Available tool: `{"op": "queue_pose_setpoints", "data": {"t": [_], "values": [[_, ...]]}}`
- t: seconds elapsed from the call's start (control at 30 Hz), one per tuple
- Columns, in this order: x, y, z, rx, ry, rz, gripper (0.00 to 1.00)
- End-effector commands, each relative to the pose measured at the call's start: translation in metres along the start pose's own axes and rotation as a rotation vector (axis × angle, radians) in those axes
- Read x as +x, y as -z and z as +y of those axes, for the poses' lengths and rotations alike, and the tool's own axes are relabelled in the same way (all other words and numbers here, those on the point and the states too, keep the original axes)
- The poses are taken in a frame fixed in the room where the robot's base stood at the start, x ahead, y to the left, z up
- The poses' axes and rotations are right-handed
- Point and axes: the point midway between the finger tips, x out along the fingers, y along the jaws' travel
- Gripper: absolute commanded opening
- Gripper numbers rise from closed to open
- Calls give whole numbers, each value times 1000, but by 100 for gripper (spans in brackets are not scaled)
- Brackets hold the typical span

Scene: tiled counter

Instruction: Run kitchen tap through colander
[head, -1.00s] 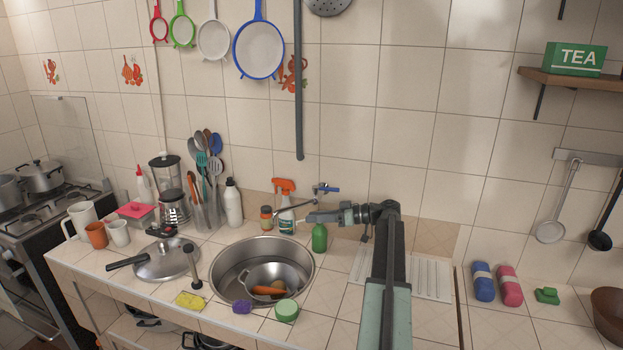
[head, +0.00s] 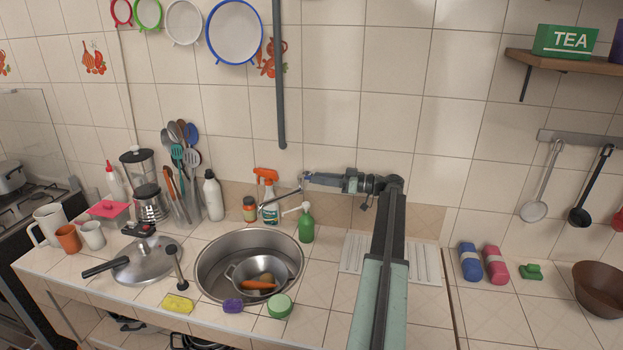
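The metal colander (head: 238,277) sits inside the round steel sink (head: 207,272). An orange carrot (head: 258,284) and a brownish round item (head: 267,277) lie in it. The thin kitchen tap (head: 280,197) comes from the wall behind the sink, its spout pointing left over the sink's back edge. I see no water stream. My gripper (head: 309,178) is at the tap's wall end, by the blue lever, which it mostly hides. Whether it touches the lever, and whether its fingers are open or shut, is too small to tell.
An orange-topped spray bottle (head: 270,213), a small jar (head: 249,209) and a green pump bottle (head: 306,226) stand behind the sink, below my gripper. A yellow sponge (head: 177,303), purple sponge (head: 232,305) and green round item (head: 280,306) lie at the front edge.

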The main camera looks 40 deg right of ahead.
Motion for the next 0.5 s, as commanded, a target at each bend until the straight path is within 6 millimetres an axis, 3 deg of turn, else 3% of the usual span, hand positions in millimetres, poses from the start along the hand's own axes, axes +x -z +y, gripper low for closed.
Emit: {"op": "queue_pose_setpoints", "data": {"t": [0.13,0.37,0.4,0.5], "values": [[24,0,-1,0,2,-1,34],[29,0,-1,0,2,-1,34],[29,0,-1,0,2,-1,32],[29,0,-1,0,3,-1,4]]}}
